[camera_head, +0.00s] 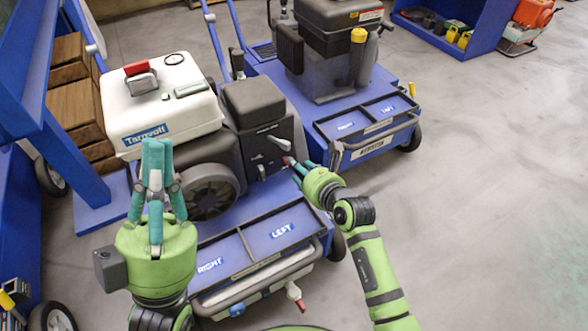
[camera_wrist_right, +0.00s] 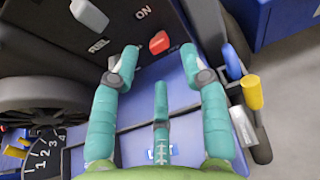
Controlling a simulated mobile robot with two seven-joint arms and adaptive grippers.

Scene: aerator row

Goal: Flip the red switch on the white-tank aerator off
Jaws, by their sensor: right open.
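The white-tank aerator (camera_head: 225,128) stands left of centre, with a white tank (camera_head: 125,105) on top. My right gripper (camera_wrist_right: 159,55) is open and empty. The switch lies ahead between its two upper fingers, and I see no clear contact. My left gripper (camera_head: 158,150) is raised in front of the tank, fingers up and close together, with nothing visible in it.
A pale lever (camera_wrist_right: 88,15) is on the same panel, left of the switch. A second aerator with a black tank (camera_head: 335,25) stands behind to the right. A blue shelf with wooden boxes (camera_head: 75,95) is at left. The floor (camera_head: 490,180) at right is clear.

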